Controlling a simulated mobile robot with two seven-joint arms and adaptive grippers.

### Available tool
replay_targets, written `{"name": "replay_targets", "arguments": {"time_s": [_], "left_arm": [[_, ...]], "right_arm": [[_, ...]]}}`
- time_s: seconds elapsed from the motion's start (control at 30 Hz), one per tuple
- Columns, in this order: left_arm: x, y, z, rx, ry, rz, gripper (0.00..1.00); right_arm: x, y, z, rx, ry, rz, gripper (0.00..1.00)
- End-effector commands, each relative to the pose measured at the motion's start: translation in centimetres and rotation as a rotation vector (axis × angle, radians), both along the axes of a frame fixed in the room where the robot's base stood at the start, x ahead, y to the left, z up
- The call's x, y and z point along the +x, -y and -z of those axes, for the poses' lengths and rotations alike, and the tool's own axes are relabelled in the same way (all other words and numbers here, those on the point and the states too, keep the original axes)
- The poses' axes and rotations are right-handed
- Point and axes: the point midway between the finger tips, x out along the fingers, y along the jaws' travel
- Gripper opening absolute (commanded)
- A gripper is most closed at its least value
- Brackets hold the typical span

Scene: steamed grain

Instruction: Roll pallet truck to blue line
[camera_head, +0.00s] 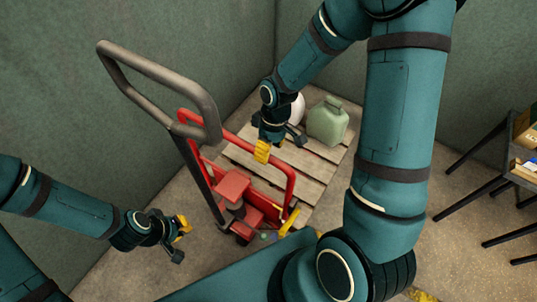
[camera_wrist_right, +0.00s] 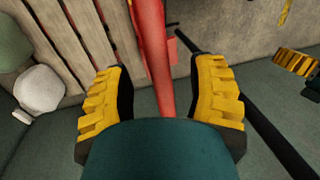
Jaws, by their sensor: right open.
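The red pallet truck (camera_head: 232,188) stands in the middle of the head view, its grey loop handle (camera_head: 150,68) rising to the upper left. My right gripper (camera_head: 268,150) is at the truck's red upright frame. In the right wrist view, the red bar (camera_wrist_right: 150,50) passes between the yellow fingertips of my right gripper (camera_wrist_right: 160,98), which are wide apart with gaps on both sides. My left gripper (camera_head: 180,240) is open and empty, left of the truck and apart from it. I see no blue line in either view.
A wooden pallet (camera_head: 318,166) lies behind the truck, carrying a green canister (camera_head: 328,121) and a partly hidden white container (camera_head: 298,108). Green walls close in at the left and back. A dark-legged table (camera_head: 487,187) stands at the right, with bare floor before it.

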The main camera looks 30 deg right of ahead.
Motion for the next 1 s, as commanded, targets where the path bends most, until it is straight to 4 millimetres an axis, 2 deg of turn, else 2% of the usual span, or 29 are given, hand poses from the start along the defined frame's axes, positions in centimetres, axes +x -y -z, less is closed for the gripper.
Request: {"name": "replay_targets", "arguments": {"time_s": [0.03, 0.2, 0.4, 0.6, 1.0], "left_arm": [[0.0, 0.0, 0.0, 0.0, 0.0, 0.0, 0.0], [0.0, 0.0, 0.0, 0.0, 0.0, 0.0, 0.0], [0.0, 0.0, 0.0, 0.0, 0.0, 0.0, 0.0], [0.0, 0.0, 0.0, 0.0, 0.0, 0.0, 0.0], [0.0, 0.0, 0.0, 0.0, 0.0, 0.0, 0.0]], "right_arm": [[0.3, 0.3, -1.2, -0.001, 0.007, 0.003, 0.56], [0.6, 0.9, -4.7, -0.001, 0.006, 0.003, 0.56], [0.8, 1.4, -7.5, -0.001, 0.004, 0.003, 0.56], [0.9, 1.5, -8.5, -0.001, 0.001, 0.002, 0.56], [0.8, 1.5, -8.5, -0.001, 0.0, 0.002, 0.56]]}}
